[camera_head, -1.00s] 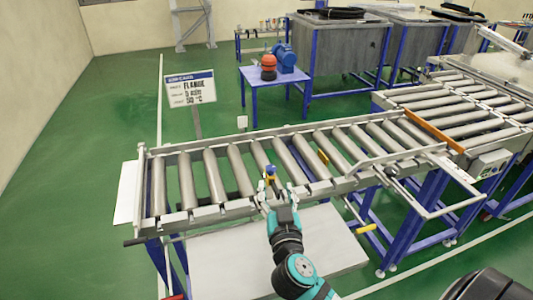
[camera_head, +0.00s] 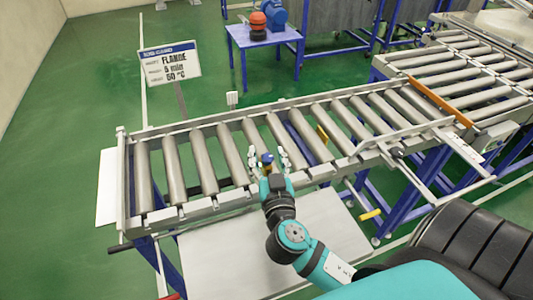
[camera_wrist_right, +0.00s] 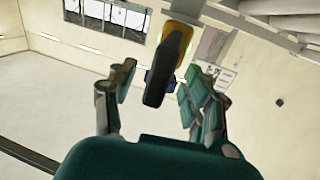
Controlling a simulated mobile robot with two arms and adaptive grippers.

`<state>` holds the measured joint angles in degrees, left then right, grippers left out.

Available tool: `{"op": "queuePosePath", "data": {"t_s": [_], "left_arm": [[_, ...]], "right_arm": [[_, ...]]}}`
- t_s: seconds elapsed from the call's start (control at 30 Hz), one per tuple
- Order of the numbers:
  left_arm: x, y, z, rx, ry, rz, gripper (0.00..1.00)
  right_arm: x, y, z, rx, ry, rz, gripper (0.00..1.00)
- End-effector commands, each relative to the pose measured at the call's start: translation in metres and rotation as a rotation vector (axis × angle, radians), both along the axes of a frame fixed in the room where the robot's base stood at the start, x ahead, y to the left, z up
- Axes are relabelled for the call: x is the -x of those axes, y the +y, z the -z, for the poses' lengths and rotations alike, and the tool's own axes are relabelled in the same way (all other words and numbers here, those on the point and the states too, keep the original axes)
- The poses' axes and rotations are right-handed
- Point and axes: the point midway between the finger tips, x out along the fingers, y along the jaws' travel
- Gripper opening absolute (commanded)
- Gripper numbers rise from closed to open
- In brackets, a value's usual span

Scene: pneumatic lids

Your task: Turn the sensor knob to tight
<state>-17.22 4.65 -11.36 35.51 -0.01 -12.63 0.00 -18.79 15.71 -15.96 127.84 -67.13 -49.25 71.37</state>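The sensor knob (camera_head: 267,158) is a small blue and yellow piece at the near rail of the roller conveyor. In the right wrist view I see a black handle (camera_wrist_right: 160,85) on a yellow body (camera_wrist_right: 180,33), with a bit of blue behind it. My right gripper (camera_head: 268,163) is open at the knob, its fingers on either side. In the right wrist view its two fingers (camera_wrist_right: 159,82) stand apart, with the handle between them and visible gaps. I cannot read any tight mark. My left gripper is not in view.
The roller conveyor (camera_head: 172,172) runs across the middle. A white panel (camera_head: 275,245) lies below the near rail. A blue table (camera_head: 262,37) with red and blue parts stands at the back. Green floor is free at left.

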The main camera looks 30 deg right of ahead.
Motion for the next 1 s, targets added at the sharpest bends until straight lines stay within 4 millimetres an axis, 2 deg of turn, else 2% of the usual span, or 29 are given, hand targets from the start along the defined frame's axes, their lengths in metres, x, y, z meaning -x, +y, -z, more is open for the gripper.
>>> {"op": "queuePosePath", "data": {"t_s": [0.07,0.4,0.63,1.0], "left_arm": [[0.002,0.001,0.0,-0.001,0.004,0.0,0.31],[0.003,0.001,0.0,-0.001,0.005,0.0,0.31],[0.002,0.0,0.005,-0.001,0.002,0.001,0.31],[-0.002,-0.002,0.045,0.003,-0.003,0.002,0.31]], "right_arm": [[0.0,0.0,0.0,0.0,0.0,0.0,0.45],[0.0,0.0,0.0,0.0,0.0,0.0,0.01],[-0.001,0.0,0.001,-0.003,-0.003,0.016,0.0],[-0.001,0.0,0.003,-0.006,-0.003,0.219,0.0]]}}
